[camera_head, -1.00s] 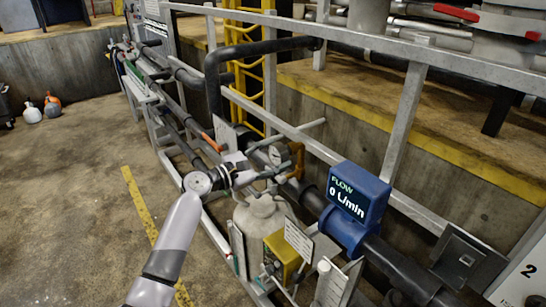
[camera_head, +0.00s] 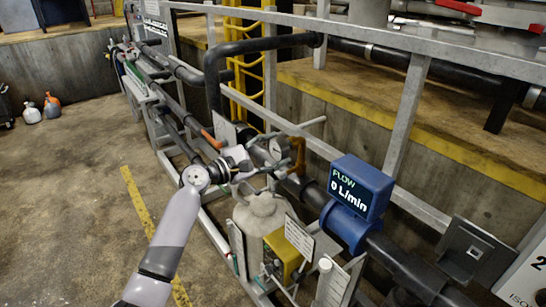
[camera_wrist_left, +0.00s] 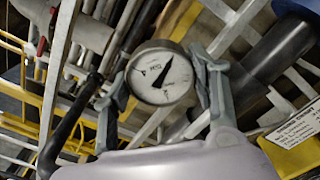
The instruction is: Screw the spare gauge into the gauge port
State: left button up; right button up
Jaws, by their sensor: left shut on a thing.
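The spare gauge (camera_wrist_left: 160,75), a round dial with a white face and black needle, sits between the fingers of my left gripper (camera_wrist_left: 158,100) in the left wrist view. The fingers are shut on its sides, and its face is toward the wrist camera. In the head view my left gripper (camera_head: 262,158) reaches in over the pipe rack. A round white dial (camera_head: 278,150) shows right at its fingers; I cannot tell from this view whether it is the held gauge. The gauge port cannot be made out. My right gripper is out of view.
A blue flow meter (camera_head: 361,188) reading 0 L/min sits on the dark pipe to the right. A pale tank (camera_head: 260,216) and a yellow box (camera_head: 283,254) stand below the gripper. Grey railing (camera_head: 400,130) runs behind.

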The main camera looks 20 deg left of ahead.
pick_arm(q)
jog(key=shift+f+m+b, duration=0.2)
jog(key=shift+m+b, duration=0.65)
jog(key=shift+m, duration=0.15)
jog(key=shift+r, duration=0.1)
jog(key=m+b, duration=0.2)
jog(key=shift+b, duration=0.35)
jog(key=m+b, duration=0.2)
jog(key=m, duration=0.1)
jog(key=shift+m+b, duration=0.3)
jog(key=shift+b, duration=0.15)
